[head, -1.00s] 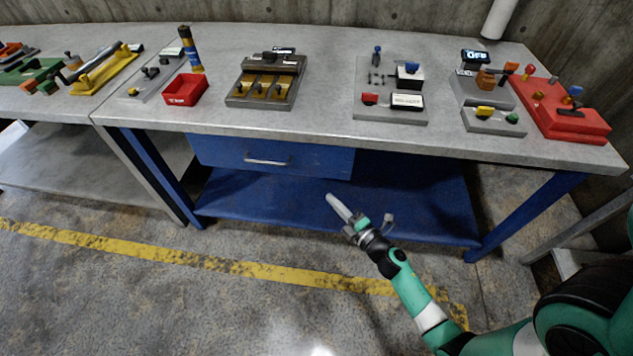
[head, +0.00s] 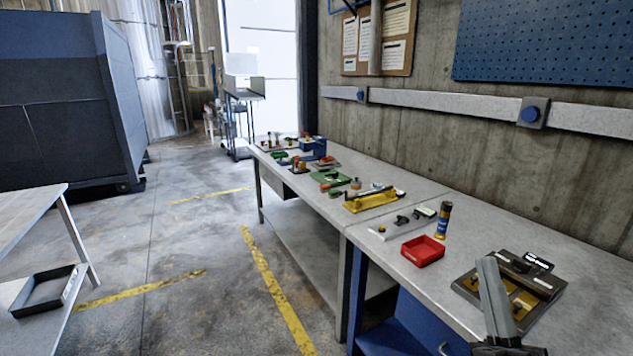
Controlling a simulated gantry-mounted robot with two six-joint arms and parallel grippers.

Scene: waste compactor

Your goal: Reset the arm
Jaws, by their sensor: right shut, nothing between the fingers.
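My right gripper (head: 494,300) shows at the lower right of the head view, with its long grey fingers shut and pointing up in the picture. Nothing is between the fingers. In the picture it overlaps the grey device with yellow parts (head: 541,281) on the bench; I cannot tell how far apart they are. Most of the right arm is below the picture edge. My left gripper is not in view.
The long grey workbench (head: 430,285) runs along the concrete wall. On it are a red bin (head: 423,251), a dark and yellow cylinder (head: 443,221) and a yellow-based tool (head: 371,200). A table stands at left with a dark tray (head: 47,288). The floor between is clear.

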